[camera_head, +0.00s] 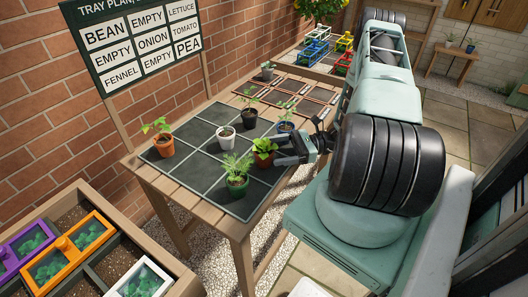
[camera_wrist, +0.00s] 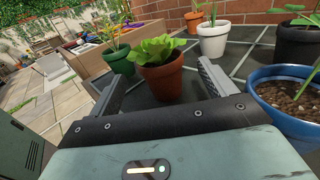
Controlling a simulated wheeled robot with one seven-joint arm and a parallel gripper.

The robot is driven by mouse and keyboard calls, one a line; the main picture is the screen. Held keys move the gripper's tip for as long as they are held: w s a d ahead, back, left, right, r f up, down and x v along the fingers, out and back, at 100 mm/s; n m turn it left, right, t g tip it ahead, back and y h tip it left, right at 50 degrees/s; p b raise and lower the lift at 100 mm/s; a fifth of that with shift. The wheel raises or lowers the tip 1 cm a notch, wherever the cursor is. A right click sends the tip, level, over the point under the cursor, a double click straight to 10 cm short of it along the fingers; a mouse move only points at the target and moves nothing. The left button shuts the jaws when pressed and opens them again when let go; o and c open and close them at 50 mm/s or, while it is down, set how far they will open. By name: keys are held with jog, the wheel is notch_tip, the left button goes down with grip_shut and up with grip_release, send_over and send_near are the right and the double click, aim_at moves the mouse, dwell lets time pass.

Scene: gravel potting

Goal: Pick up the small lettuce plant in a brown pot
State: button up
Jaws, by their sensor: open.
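The lettuce plant (camera_head: 264,146) has bright green leaves and sits in a red-brown pot (camera_head: 263,160) on the dark grid tray (camera_head: 200,170). In the wrist view the lettuce (camera_wrist: 155,48) stands upright in its brown pot (camera_wrist: 160,80), ahead of my gripper and roughly between the two finger lines. My gripper (camera_head: 281,149) comes in from the right, low over the tray, close to the pot. In the wrist view my gripper (camera_wrist: 160,83) is open and empty, its fingers spread to either side of the pot. Whether the fingers reach past the pot's near side I cannot tell.
A green pot (camera_head: 237,186) stands close in front of the lettuce, and a blue pot (camera_wrist: 275,100) close on its other side. A white pot (camera_head: 226,141), a black pot (camera_head: 249,119) and an orange pot (camera_head: 163,147) stand farther over. A sign (camera_head: 140,45) rises behind.

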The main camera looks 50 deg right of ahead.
aim_at(267, 151)
jog(key=x, duration=0.2)
jog(key=p+x, duration=0.2)
jog(key=x, duration=0.1)
jog(key=shift+w+a+r, duration=0.25)
jog(key=shift+w+a+f, duration=0.1)
jog(key=shift+w+a, duration=0.2)
jog(key=shift+a, duration=0.05)
jog(key=c, duration=1.1)
